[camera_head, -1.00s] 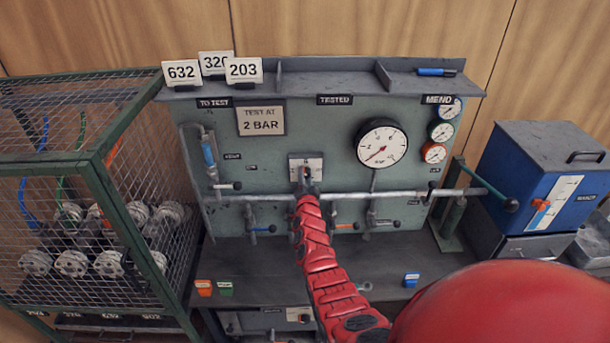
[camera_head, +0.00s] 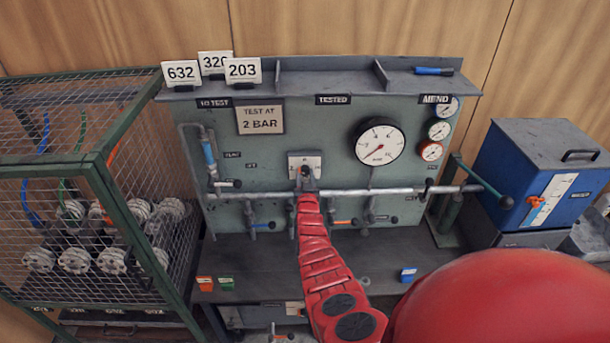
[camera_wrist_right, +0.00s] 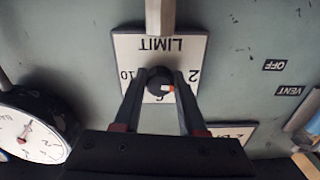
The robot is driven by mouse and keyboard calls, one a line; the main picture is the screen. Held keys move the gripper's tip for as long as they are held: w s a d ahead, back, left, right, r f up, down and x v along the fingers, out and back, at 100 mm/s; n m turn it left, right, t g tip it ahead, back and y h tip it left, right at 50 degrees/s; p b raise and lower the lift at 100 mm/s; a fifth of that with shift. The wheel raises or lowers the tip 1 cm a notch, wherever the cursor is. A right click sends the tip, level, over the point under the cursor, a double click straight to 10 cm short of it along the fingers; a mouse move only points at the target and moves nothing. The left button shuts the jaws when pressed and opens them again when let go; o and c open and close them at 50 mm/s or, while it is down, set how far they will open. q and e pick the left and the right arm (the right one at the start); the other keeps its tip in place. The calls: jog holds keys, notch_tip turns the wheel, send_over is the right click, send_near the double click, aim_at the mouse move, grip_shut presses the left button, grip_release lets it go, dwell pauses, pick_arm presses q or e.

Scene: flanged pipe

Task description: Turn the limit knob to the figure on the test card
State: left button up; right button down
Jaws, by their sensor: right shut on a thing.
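The test card (camera_head: 260,119) on the panel reads "TEST AT 2 BAR". The limit knob (camera_wrist_right: 158,80) is small and dark, on a white plate (camera_wrist_right: 130,48) marked LIMIT with 2, 6 and 10, upside down in the wrist view. The plate (camera_head: 314,160) also shows in the head view. An orange and white mark on the knob lies toward the right in the wrist view, on the 2 side; its exact reading is unclear. My right gripper (camera_wrist_right: 160,86) is shut on the knob, one finger on each side. My left gripper is out of view.
A horizontal pipe (camera_head: 390,191) crosses the panel below the plate. A large gauge (camera_head: 381,145) is to the right. A green mesh cage (camera_head: 100,165) stands at left and a blue box (camera_head: 545,170) at right. Number cards (camera_head: 243,71) stand on top.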

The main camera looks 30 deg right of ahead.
jog(key=shift+f+n, duration=0.15)
jog(key=shift+n, duration=0.45)
jog(key=shift+c, duration=2.4)
grip_release()
